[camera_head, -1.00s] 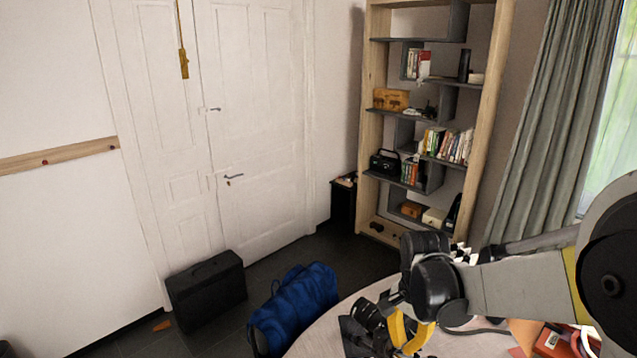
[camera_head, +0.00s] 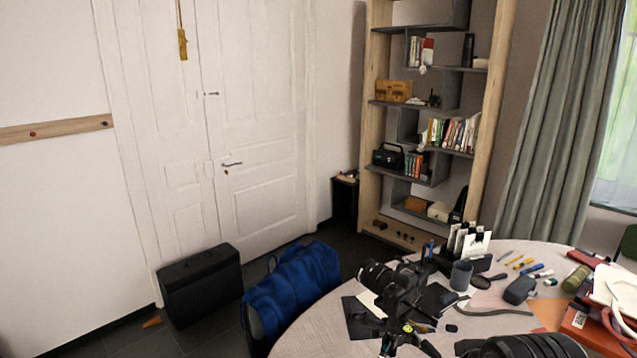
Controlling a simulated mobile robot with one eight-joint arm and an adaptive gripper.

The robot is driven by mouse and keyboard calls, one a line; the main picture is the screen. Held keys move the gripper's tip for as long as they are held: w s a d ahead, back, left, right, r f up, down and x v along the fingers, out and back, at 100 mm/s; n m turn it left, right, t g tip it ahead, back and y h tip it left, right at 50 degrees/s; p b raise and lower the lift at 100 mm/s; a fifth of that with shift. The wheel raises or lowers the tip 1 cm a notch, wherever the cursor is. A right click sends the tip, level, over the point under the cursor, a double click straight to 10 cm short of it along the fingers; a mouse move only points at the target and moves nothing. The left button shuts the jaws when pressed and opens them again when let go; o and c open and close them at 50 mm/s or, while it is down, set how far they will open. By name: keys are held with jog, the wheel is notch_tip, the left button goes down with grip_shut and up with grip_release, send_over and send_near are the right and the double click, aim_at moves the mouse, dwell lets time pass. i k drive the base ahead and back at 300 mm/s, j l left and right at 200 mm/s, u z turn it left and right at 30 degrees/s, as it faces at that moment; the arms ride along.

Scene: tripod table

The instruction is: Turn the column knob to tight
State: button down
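A small black tripod (camera_head: 398,312) stands on the round table, with a black camera (camera_head: 378,274) on top, its lens pointing left. A small yellow-green spot (camera_head: 408,328) shows on the tripod below the camera. The column knob is too small to make out, and I cannot tell how it is set. The tripod's lower part is cut off by the bottom edge of the picture. My gripper is not in view.
The pale round table (camera_head: 310,330) also holds a dark grey cup (camera_head: 461,275), a card holder (camera_head: 460,262), pens, a magnifier and a red box (camera_head: 590,325). A dark rounded shape, which I cannot identify, covers the bottom edge. A blue bag (camera_head: 292,290) lies left of the table.

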aim_at(376, 333)
jog(key=k+l+u, duration=0.25)
jog(key=l, duration=0.35)
jog(key=k+l+u, duration=0.25)
jog(key=l, duration=0.35)
jog(key=k+l+u, duration=0.25)
jog(key=l, duration=0.25)
jog(key=k+l+u, duration=0.25)
jog(key=k+l, duration=0.2)
jog(key=i+j+z, duration=0.2)
jog(key=j, duration=0.3)
jog(key=i+j+z, duration=0.2)
jog(key=j, duration=0.3)
jog(key=i+j+z, duration=0.2)
jog(key=j, duration=0.3)
jog(key=j+z, duration=0.2)
jog(key=j, duration=0.35)
jog(key=j+z, duration=0.2)
jog(key=j, duration=0.35)
jog(key=i+j, duration=0.1)
jog(key=j, duration=0.35)
jog(key=i+j+u, duration=0.1)
jog(key=j, duration=0.3)
jog(key=i+j, duration=0.15)
jog(key=j, duration=0.3)
jog(key=i+j, duration=0.1)
jog(key=j, duration=0.3)
jog(key=u, duration=0.05)
